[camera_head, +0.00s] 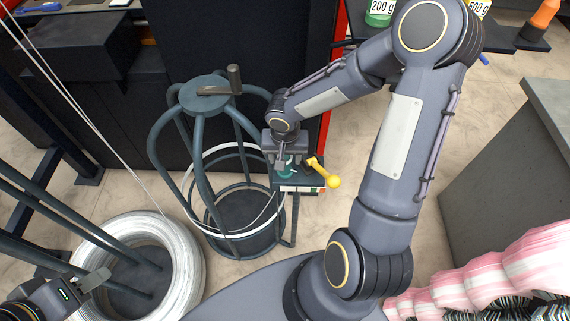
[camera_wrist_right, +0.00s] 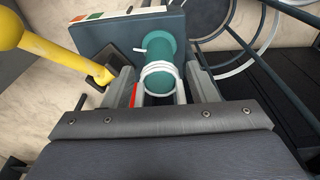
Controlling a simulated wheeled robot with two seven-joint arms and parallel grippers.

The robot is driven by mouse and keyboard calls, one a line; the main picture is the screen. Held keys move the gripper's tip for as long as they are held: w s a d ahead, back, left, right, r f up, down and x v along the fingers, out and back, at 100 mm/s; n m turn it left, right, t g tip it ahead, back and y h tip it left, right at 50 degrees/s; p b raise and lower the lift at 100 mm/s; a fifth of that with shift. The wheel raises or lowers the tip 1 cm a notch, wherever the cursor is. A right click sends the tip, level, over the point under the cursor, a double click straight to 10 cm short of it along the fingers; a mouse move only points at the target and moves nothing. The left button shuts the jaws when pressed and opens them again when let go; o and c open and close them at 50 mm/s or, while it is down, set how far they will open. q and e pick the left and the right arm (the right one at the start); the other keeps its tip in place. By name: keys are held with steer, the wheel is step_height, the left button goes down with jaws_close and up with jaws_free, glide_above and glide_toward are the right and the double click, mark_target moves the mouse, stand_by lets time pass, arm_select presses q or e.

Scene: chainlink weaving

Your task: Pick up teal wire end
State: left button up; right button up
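A teal cylinder (camera_wrist_right: 160,68) with white wire wrapped around it sits by the dark box with coloured buttons. A short white wire end (camera_wrist_right: 140,50) sticks out at its left. I see no separate teal wire. My right gripper (camera_wrist_right: 162,88) has its fingers on either side of the cylinder, with gaps that look open. In the head view the right gripper (camera_head: 287,163) is over the box, partly hiding the teal part (camera_head: 287,171). My left gripper (camera_head: 96,280) is at the lower left, over the white wire coil (camera_head: 184,265); its finger gap is unclear.
A yellow-knobbed lever (camera_head: 333,181) projects from the box (camera_head: 303,188). A dark green cage stand (camera_head: 206,103) with a white wire loop stands left of it. White wires run down at the left. A grey block (camera_head: 515,150) stands at the right.

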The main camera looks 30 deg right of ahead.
steer(key=c, duration=0.8)
steer(key=shift+r, duration=0.1)
steer(key=shift+r, duration=0.25)
step_height(320, 180, up, 2)
steer(key=shift+w+r, duration=0.1)
steer(key=shift+r, duration=0.1)
steer(key=s+a+r+b, duration=0.2)
steer(key=s+a+r, duration=0.7)
steer(key=a+r, duration=0.1)
steer(key=shift+s+a, duration=0.1)
steer(key=shift+s, duration=0.3)
